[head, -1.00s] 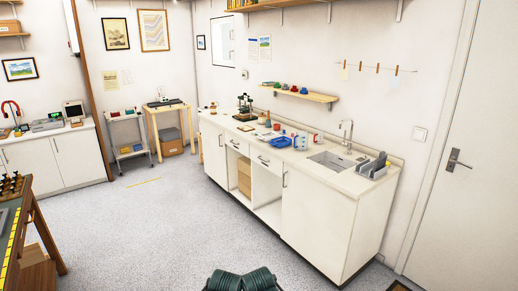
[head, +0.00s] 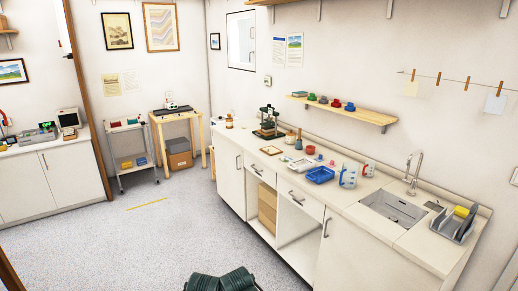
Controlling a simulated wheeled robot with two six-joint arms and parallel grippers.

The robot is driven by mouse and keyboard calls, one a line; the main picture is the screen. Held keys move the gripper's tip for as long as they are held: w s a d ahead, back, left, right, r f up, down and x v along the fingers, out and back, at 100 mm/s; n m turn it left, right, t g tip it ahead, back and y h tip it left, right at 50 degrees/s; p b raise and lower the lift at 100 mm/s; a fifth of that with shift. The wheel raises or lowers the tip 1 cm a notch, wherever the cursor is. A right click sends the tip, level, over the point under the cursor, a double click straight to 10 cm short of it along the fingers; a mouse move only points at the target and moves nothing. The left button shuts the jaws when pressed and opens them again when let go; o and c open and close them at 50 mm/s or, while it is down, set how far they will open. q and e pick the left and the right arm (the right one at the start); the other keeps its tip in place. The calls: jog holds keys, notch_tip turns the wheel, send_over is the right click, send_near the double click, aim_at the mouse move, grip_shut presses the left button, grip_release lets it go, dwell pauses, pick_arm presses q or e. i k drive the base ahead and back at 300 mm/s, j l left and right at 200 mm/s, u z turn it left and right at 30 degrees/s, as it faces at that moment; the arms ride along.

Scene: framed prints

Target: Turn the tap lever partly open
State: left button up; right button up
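The tap stands well ahead of me and to the right. Neither of my grippers shows in the head view, and nothing of mine is near the tap.
A grey rack (head: 455,222) with a yellow item stands right of the sink. Blue trays (head: 320,174) and measuring jugs (head: 349,175) stand to its left. A wall shelf (head: 345,108) hangs above the counter.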

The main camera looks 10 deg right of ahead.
aim_at(405, 179)
jog(key=i+j+z, duration=0.1)
jog(key=i+z, duration=0.35)
jog(key=i+j+z, duration=0.25)
jog(key=i+z, duration=0.15)
jog(key=i+j+z, duration=0.7)
jog(key=j+z, duration=0.15)
jog(key=i+j+z, duration=0.25)
jog(key=j+z, duration=0.2)
